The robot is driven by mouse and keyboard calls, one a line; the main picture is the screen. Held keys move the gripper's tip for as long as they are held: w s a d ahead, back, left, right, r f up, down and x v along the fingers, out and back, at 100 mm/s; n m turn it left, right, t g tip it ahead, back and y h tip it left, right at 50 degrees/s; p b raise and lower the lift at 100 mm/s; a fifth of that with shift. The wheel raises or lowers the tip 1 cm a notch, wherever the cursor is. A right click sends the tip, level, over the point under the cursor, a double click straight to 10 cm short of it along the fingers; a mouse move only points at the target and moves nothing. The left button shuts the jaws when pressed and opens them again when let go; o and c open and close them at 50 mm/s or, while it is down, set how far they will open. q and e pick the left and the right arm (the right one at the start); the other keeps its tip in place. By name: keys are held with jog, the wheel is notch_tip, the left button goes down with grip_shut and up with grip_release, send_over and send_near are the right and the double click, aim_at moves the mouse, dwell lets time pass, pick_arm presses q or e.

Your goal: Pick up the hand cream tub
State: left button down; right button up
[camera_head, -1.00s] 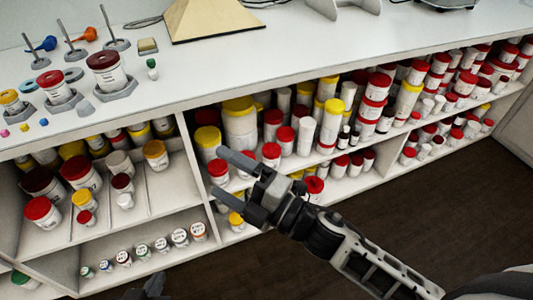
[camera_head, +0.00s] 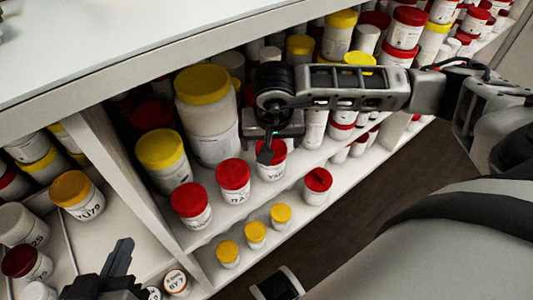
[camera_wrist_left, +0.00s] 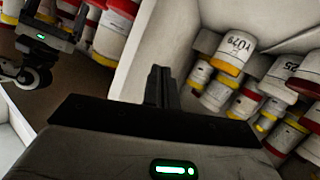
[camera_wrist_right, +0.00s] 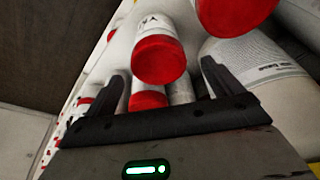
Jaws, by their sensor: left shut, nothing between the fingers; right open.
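Many white tubs with red or yellow lids stand on the shelves; I cannot tell which one is the hand cream tub. A red-lidded tub marked "YA" (camera_head: 271,172) stands on the upper shelf, just below my right gripper (camera_head: 266,150). In the right wrist view this tub (camera_wrist_right: 158,57) appears ahead of the gap between the open, empty fingers. A red-lidded tub marked "ZN" or similar (camera_head: 233,181) and another red-lidded tub (camera_head: 191,206) stand to its left. My left gripper (camera_head: 124,246) is shut and empty at the lower left, in front of the shelving.
A large yellow-lidded jar (camera_head: 207,88) stands behind the red-lidded tubs. A white upright divider (camera_head: 120,165) separates two shelf bays. The white countertop (camera_head: 120,40) overhangs the shelves. Small yellow-lidded tubs (camera_head: 256,234) stand on the lower shelf. The dark floor (camera_head: 350,200) is clear.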

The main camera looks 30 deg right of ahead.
aim_at(272, 148)
jog(key=b+x, duration=0.1)
jog(key=x, duration=0.4)
jog(key=shift+f+b, duration=0.4)
jog(key=shift+r, duration=0.1)
jog(key=c, duration=1.2)
jog(key=shift+r, duration=0.1)
